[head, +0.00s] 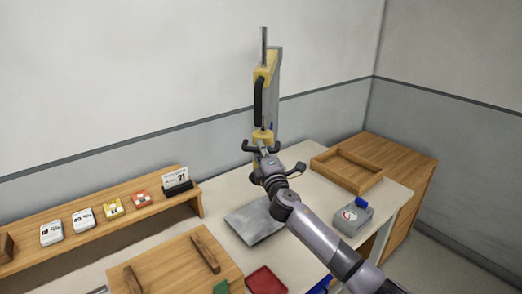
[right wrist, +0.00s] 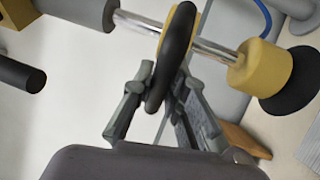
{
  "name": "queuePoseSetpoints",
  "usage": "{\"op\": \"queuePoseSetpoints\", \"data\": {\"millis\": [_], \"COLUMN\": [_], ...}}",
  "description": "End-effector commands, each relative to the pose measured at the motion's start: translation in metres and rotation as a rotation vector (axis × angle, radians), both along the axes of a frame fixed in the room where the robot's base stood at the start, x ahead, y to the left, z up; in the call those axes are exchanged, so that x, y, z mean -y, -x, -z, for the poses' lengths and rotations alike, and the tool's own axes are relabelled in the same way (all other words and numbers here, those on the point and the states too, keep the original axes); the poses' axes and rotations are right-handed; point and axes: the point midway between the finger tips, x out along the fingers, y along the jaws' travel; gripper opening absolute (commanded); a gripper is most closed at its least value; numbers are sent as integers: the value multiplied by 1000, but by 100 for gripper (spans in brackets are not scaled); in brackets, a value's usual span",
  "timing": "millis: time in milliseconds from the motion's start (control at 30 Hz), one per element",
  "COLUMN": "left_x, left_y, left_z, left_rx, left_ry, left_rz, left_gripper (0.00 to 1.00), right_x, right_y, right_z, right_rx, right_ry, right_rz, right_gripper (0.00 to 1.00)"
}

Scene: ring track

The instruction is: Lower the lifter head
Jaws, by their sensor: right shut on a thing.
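The lifter (head: 275,85) stands upright against the back of the table, a grey column with yellow parts, a black handle and a chrome rod on top. My right gripper (head: 262,149) is at its lower front. In the head view my gripper partly hides the lifter head. My left gripper is not in view.
A grey plate (head: 254,222) lies on the table below. A wooden shelf (head: 90,233) with several small boxes and a wooden board with handles (head: 177,268) are at the left.

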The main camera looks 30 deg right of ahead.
Motion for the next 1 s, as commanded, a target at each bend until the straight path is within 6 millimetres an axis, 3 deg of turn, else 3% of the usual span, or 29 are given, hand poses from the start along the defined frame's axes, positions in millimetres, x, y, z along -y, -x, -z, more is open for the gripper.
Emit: {"op": "queuePoseSetpoints", "data": {"millis": [33, 167, 700, 1000], "left_x": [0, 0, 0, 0], "left_y": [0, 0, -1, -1], "left_z": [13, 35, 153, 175], "left_rx": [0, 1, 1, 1], "left_ry": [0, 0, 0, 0], "left_rz": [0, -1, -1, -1], "left_gripper": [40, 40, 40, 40], "right_x": [-1, -1, -1, -1], "right_y": [0, 0, 0, 0], "right_z": [17, 41, 167, 190], "right_rx": [-6, -7, -10, -7], "right_ry": [-5, -6, -6, -5], "right_rz": [-2, -2, -2, -3], "right_gripper": [0, 0, 0, 0]}}
